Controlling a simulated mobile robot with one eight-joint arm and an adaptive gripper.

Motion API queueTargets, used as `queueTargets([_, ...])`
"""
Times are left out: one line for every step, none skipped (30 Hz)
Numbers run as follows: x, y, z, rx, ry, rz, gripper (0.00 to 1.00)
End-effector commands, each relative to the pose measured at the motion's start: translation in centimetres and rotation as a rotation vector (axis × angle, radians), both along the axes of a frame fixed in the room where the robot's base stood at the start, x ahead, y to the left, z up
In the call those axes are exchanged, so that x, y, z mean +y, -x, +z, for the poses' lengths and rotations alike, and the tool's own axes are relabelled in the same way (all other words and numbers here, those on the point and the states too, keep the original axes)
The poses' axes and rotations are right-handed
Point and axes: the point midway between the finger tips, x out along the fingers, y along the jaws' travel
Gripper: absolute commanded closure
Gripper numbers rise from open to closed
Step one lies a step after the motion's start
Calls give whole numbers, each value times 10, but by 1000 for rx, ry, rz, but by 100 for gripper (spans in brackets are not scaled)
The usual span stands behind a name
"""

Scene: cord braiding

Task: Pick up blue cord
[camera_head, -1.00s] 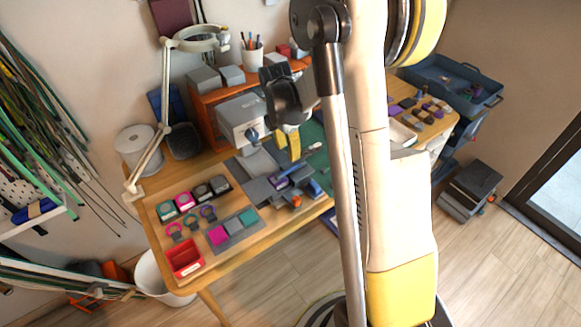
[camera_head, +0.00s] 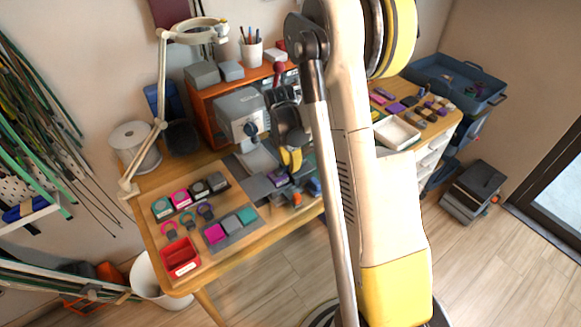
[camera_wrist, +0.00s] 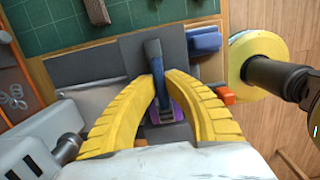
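My gripper (camera_wrist: 161,80) shows in the wrist view as two yellow ribbed fingers, curved inward with a gap between their tips. A dark blue-grey upright piece (camera_wrist: 155,60) of a bench fixture shows in that gap. I cannot tell whether the fingers touch it. A purple part (camera_wrist: 168,111) lies below, between the fingers. A blue object (camera_wrist: 204,41) lies just right of the fixture; it also shows in the head view (camera_head: 315,187). I cannot tell whether it is the blue cord. In the head view my gripper (camera_head: 291,160) hangs over the fixture.
A grey machine (camera_head: 240,115) stands left of my gripper. An orange shelf (camera_head: 205,122) is behind it, and a lamp (camera_head: 161,90) stands further left. A red tray (camera_head: 181,257) and several small cord pieces lie at the table's left. A yellow-rimmed disc (camera_wrist: 256,55) is at right.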

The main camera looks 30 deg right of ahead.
Motion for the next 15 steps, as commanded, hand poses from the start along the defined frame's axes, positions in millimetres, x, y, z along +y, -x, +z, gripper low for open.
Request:
queueTargets([0,0,0,0,0,0,100])
queueTargets([0,0,0,0,0,0,100])
queueTargets([0,0,0,0,0,0,100])
queueTargets([0,0,0,0,0,0,100])
queueTargets([0,0,0,0,0,0,100])
queueTargets([0,0,0,0,0,0,100])
queueTargets([0,0,0,0,0,0,100])
queueTargets([0,0,0,0,0,0,100])
queueTargets([0,0,0,0,0,0,100])
queueTargets([0,0,0,0,0,0,100])
queueTargets([0,0,0,0,0,0,100])
queueTargets([0,0,0,0,0,0,100])
queueTargets([0,0,1,0,0,0,100])
queueTargets([0,0,2,0,0,0,100])
queueTargets([0,0,4,0,0,0,100])
